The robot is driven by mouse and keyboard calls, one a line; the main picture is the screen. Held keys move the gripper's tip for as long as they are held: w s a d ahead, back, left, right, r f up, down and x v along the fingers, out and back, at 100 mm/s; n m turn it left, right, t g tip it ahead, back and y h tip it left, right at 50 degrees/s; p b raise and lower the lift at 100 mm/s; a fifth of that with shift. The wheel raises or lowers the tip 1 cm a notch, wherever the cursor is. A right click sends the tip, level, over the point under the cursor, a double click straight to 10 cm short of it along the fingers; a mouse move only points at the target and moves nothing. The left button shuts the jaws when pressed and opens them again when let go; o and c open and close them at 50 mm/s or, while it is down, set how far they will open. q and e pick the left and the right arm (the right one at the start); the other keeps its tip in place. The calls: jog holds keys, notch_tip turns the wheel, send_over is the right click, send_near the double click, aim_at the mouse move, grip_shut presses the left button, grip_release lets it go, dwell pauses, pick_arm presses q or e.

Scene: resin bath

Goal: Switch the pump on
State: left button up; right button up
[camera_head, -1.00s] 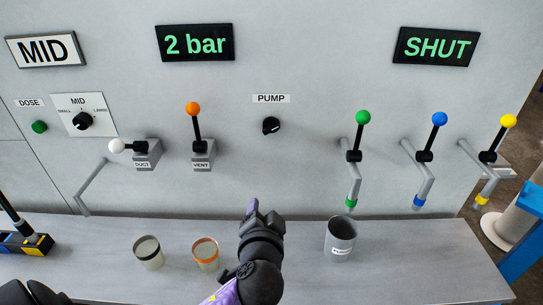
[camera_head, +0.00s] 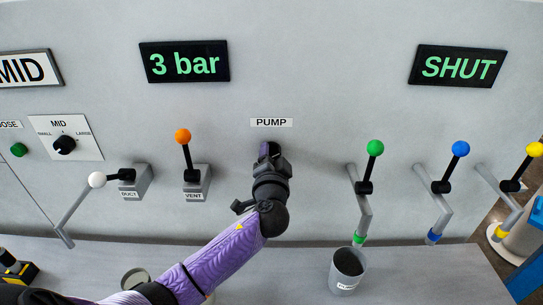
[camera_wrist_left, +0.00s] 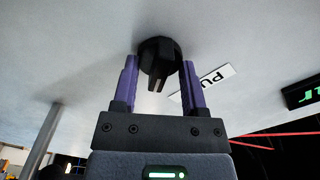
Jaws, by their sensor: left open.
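The black pump knob (camera_wrist_left: 158,58) is on the grey panel, below the PUMP label (camera_head: 271,122). In the head view the knob is hidden behind my left gripper (camera_head: 270,152). In the left wrist view my left gripper (camera_wrist_left: 158,85) is open, with one purple finger on each side of the knob. I cannot tell whether the fingers touch it. The left display (camera_head: 184,62) reads 3 bar. My right gripper is not in view.
The vent lever (camera_head: 183,137) with an orange ball is left of my gripper. Green (camera_head: 375,148), blue (camera_head: 460,149) and yellow (camera_head: 535,149) ball levers stand to the right. A grey cup (camera_head: 348,270) is on the bench. The right display (camera_head: 458,66) reads SHUT.

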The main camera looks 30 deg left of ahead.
pick_arm(q)
grip_shut()
jog(key=shift+m, duration=0.7)
grip_release()
